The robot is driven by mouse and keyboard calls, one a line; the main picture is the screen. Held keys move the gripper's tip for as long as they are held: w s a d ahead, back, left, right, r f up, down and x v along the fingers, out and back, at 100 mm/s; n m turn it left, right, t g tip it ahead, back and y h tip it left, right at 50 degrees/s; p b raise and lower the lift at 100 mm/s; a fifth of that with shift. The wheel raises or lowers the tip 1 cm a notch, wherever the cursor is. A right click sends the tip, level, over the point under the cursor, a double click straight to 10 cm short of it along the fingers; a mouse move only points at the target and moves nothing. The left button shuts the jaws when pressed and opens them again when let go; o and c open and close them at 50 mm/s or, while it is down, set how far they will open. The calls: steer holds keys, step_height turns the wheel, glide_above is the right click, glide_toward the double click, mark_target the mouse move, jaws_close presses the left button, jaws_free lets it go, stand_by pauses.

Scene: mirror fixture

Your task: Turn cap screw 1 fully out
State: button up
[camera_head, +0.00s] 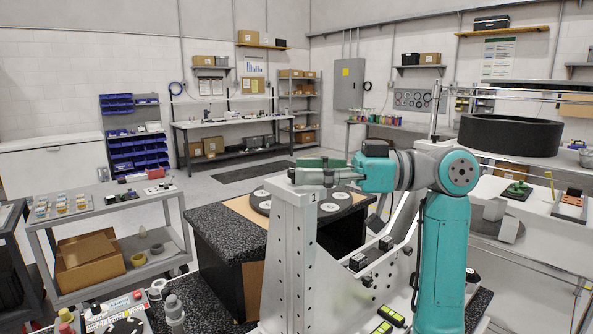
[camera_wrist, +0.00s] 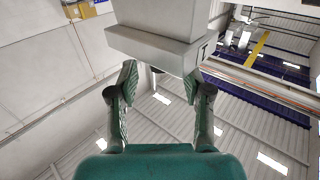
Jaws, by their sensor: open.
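A pale upright fixture post (camera_head: 291,255) marked "1" stands in the middle of the head view. My gripper (camera_head: 305,172) lies level at the top of this post, with its green fingers over or beside the post head. In the wrist view, the pale block of the post head (camera_wrist: 160,45) fills the top middle. My gripper's two fingers (camera_wrist: 161,75) stand apart, one at each lower side of this block. Cap screw 1 cannot be made out clearly; the fingers and post head may hide it. I cannot tell whether the fingers touch anything.
A dark speckled pedestal (camera_head: 215,245) with a round black plate stands behind the post. A thick black ring (camera_head: 509,135) is at the right. A grey cart (camera_head: 110,215) with a cardboard box is at the left. Open floor lies behind, before the workbench (camera_head: 232,124).

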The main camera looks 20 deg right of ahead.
steer(key=v, duration=0.9)
steer(key=shift+d, duration=0.15)
